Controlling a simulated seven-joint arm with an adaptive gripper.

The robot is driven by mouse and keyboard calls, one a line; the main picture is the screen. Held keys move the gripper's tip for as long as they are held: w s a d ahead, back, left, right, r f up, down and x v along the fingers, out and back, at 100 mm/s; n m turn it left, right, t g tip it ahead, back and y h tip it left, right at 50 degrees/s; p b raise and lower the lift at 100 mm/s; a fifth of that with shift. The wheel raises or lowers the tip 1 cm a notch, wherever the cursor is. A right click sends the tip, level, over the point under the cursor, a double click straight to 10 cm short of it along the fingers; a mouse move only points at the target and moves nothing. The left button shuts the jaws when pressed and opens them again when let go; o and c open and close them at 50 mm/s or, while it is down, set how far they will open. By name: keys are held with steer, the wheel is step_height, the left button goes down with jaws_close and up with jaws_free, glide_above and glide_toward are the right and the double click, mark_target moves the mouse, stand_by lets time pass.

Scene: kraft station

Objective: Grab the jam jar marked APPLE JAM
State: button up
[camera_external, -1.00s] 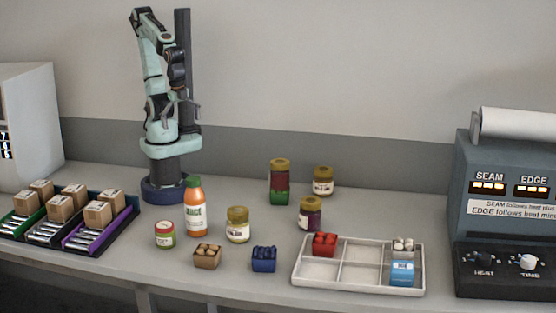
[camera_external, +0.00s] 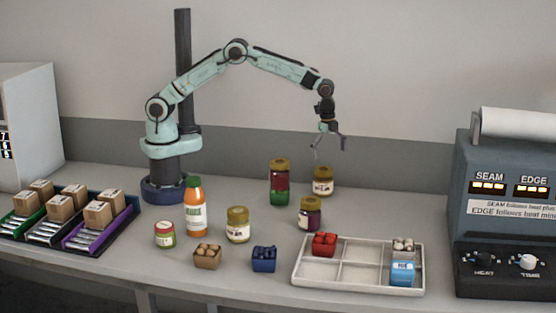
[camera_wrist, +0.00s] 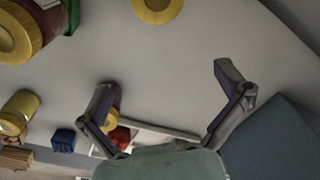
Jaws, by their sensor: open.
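Several gold-lidded jars stand on the grey bench, and I cannot read which is marked APPLE JAM. A pale-labelled jar (camera_external: 323,182) stands at the back right. A dark purple jar (camera_external: 311,214) is in front of it. A pale yellow jar (camera_external: 237,226) stands nearer the front. A taller red-and-green jar or stack (camera_external: 279,183) is left of the back jar. My gripper (camera_external: 328,149) is open and empty, above the back-right jar. In the wrist view, my gripper (camera_wrist: 166,80) has its fingers wide apart; a gold lid (camera_wrist: 157,8) shows at the top edge.
An orange juice bottle (camera_external: 195,208) and a small green-labelled jar (camera_external: 165,235) stand at left. A tan crate (camera_external: 207,258) and a blue crate (camera_external: 264,260) are in front. A white divided tray (camera_external: 340,272) lies front right, near the sealing machine (camera_external: 505,215).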

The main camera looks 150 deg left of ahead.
steer(key=n, duration=0.1)
glide_above(323, 179)
steer(key=s+a, duration=0.2)
steer(key=shift+g+h, duration=0.3)
steer(key=shift+h, duration=0.1)
steer(key=f, duration=0.4)
steer(key=shift+w+d, duration=0.1)
steer(key=shift+d, duration=0.1)
steer(key=shift+s+a+f, duration=0.1)
steer(key=shift+s+f, duration=0.1)
steer(key=shift+f, duration=0.15)
step_height(323, 179, down, 6)
steer(key=c, duration=1.3)
